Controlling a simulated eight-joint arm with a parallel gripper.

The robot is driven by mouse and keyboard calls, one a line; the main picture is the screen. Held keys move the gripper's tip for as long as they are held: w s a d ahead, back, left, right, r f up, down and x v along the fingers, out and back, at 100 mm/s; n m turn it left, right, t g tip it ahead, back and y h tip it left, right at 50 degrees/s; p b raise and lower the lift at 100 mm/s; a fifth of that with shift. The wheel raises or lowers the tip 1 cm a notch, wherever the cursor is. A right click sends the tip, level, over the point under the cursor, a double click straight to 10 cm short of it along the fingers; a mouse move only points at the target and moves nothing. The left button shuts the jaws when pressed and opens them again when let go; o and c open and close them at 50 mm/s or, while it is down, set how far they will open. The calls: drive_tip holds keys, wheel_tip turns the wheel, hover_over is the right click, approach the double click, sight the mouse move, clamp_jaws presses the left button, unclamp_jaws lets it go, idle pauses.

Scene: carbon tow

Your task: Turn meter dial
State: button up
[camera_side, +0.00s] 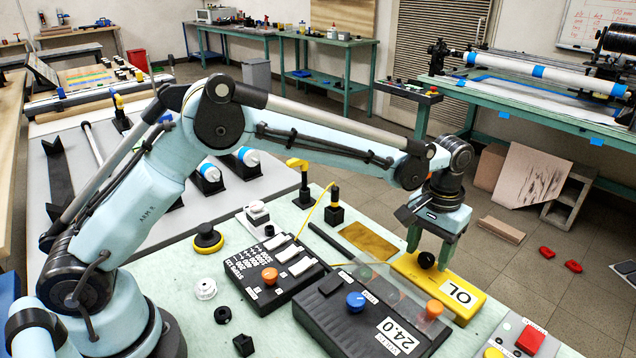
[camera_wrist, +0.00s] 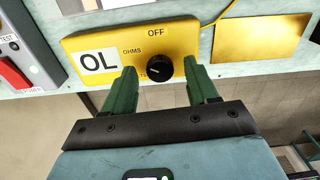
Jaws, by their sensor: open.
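The yellow meter (camera_side: 450,292) lies on the light green table, its display reading "OL". Its black dial (camera_side: 427,260) stands up from the yellow face; in the wrist view the dial (camera_wrist: 159,68) has a white pointer mark and sits below the word "OFF", right of "OHMS". My gripper (camera_side: 432,248) points down over the dial end of the meter. In the wrist view my gripper's green fingers (camera_wrist: 163,80) are spread to the left and right of the dial, with a gap on each side. Nothing is held.
A black box (camera_side: 350,335) with a blue knob (camera_side: 356,300) and a "24.0" display stands beside the meter. An orange knob (camera_side: 434,309) is close by. A yellow sheet (camera_side: 368,241) lies behind. A panel with a red switch (camera_side: 530,339) is at the front right.

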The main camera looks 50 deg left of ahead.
drive_tip(key=shift+f, duration=0.1)
drive_tip(key=shift+c, duration=0.4)
drive_tip(key=c, duration=1)
drive_tip(key=shift+m, duration=0.3)
drive_tip(key=m, duration=1.1)
drive_tip(key=shift+m, duration=0.3)
drive_tip(key=o, duration=1.1)
